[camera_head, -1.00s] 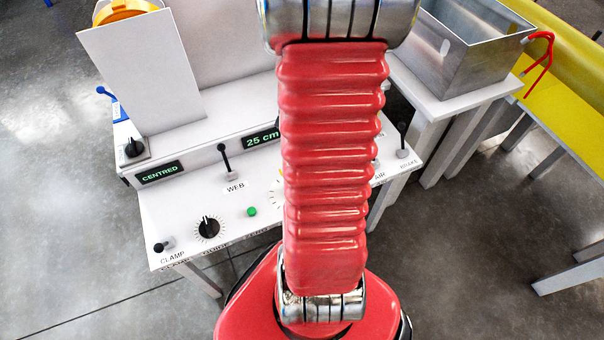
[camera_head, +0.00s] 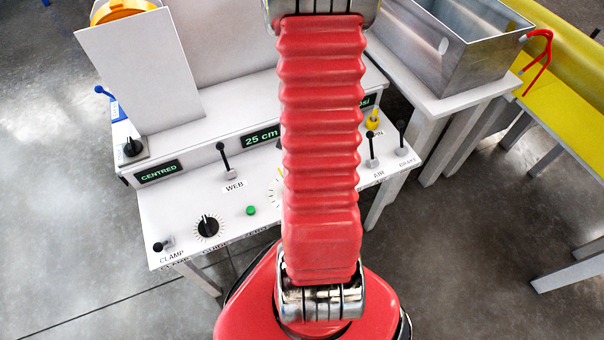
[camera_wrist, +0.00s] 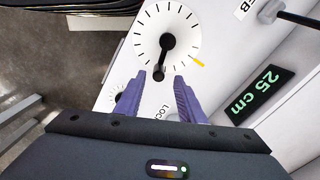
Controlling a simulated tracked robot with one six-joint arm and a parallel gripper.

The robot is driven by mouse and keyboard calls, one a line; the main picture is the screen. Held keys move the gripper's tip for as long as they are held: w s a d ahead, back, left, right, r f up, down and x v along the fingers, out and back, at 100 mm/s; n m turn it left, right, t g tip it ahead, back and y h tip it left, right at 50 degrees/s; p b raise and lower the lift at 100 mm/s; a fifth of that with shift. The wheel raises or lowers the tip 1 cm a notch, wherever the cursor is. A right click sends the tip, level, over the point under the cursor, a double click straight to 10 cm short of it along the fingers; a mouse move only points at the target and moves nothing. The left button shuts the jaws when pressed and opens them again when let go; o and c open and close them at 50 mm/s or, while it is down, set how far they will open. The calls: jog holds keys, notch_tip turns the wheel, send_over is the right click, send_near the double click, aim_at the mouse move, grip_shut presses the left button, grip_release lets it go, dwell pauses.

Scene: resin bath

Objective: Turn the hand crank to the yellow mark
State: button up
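The hand crank (camera_wrist: 167,45) is a black arm on a white round dial with black ticks, in the upper middle of the wrist view. Its knob (camera_wrist: 158,75) points down toward my gripper. The yellow mark (camera_wrist: 198,61) is at the dial's lower right edge, apart from the crank. My gripper (camera_wrist: 160,79) is open, its two purple fingers on either side of the knob in the picture. I cannot tell whether they touch it. In the head view only the dial's left edge (camera_head: 275,192) shows; my red arm hides the rest and the gripper.
The white console (camera_head: 185,215) carries a WEB lever (camera_head: 224,160), a black rotary knob (camera_head: 208,226), a green button (camera_head: 251,210), and AIR (camera_head: 371,153) and BRAKE (camera_head: 402,136) levers. A display reads 25 cm (camera_wrist: 259,95). A metal tank (camera_head: 470,55) stands at the right.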

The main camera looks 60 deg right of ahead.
jog(key=shift+f, duration=2.95)
jog(key=shift+c, duration=0.2)
grip_shut()
jog(key=shift+a, duration=0.25)
jog(key=shift+d, duration=0.25)
